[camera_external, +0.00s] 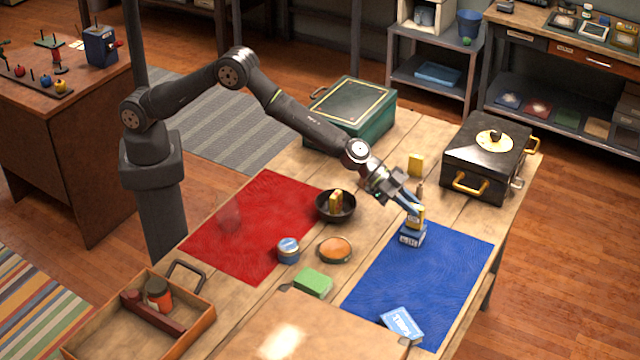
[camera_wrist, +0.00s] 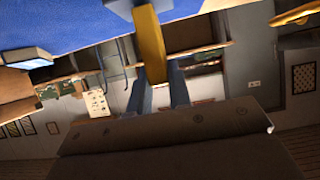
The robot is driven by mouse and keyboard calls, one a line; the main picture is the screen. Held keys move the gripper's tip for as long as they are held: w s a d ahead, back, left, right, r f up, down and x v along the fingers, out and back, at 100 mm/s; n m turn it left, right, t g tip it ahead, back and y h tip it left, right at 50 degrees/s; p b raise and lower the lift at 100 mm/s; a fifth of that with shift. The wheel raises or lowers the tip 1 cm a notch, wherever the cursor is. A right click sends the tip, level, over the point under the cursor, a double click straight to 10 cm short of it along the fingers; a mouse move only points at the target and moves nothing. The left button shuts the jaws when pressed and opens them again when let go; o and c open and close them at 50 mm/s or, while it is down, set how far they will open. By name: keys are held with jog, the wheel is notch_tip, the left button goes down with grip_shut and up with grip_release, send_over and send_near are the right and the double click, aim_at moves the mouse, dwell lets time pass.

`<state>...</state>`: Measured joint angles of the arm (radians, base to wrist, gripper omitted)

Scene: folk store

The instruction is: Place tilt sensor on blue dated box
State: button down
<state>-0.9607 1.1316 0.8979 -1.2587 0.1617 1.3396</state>
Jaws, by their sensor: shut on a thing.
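My gripper (camera_external: 414,210) is shut on a small yellow block, which I take to be the tilt sensor (camera_external: 419,218). In the wrist view the yellow sensor (camera_wrist: 151,45) stands out between the two blue fingers (camera_wrist: 160,92). The blue dated box (camera_external: 411,236), with pale lettering on its front, sits on the blue mat directly below the sensor. Part of a blue-grey box (camera_wrist: 122,7) shows at the sensor's far end in the wrist view. I cannot tell whether sensor and box touch.
A blue lettered packet (camera_external: 402,325) lies on the blue mat (camera_external: 440,270). A yellow block (camera_external: 416,164) and black case (camera_external: 485,165) are behind.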

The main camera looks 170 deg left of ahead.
jog(key=shift+f, duration=0.3)
jog(key=c, duration=1.3)
grip_release()
jog(key=shift+r, duration=0.15)
jog(key=shift+s+d+r, duration=0.35)
jog(key=shift+s+d, duration=0.05)
jog(key=v, duration=1)
jog(key=shift+s+d+r, duration=0.1)
jog(key=shift+s+d, duration=0.1)
jog(key=shift+s, duration=0.05)
jog(key=x, duration=1.1)
jog(key=shift+w+a, duration=0.2)
jog(key=shift+w+a+f, duration=0.1)
jog(key=shift+w+f, duration=0.05)
jog(key=shift+f, duration=0.2)
